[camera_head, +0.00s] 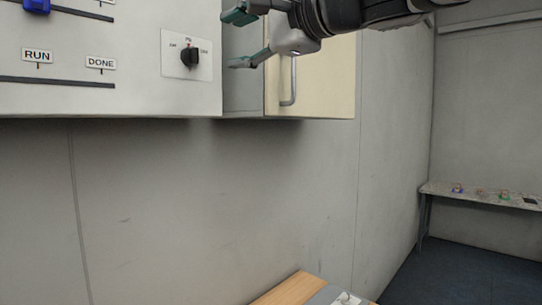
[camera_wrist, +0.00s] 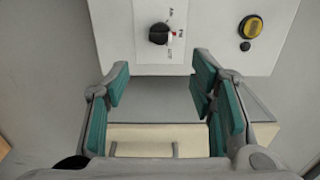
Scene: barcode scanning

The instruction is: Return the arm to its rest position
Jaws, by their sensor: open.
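My gripper (camera_head: 241,39) is at the top of the head view, its two teal-padded fingers spread apart and pointing left. Nothing is between the fingers. It is in front of the wall panel, to the right of a black rotary knob (camera_head: 190,57) on a white plate. My arm reaches in from the upper right. In the wrist view my gripper (camera_wrist: 160,73) is open, with the knob (camera_wrist: 159,34) beyond the fingertips and apart from them.
A cream cabinet door (camera_head: 325,80) with a metal handle (camera_head: 289,82) is just below my arm. The white panel (camera_head: 120,95) carries RUN and DONE labels and a blue slider (camera_head: 37,6). A yellow button (camera_wrist: 251,27) shows in the wrist view. A shelf (camera_head: 480,198) with small items stands far right.

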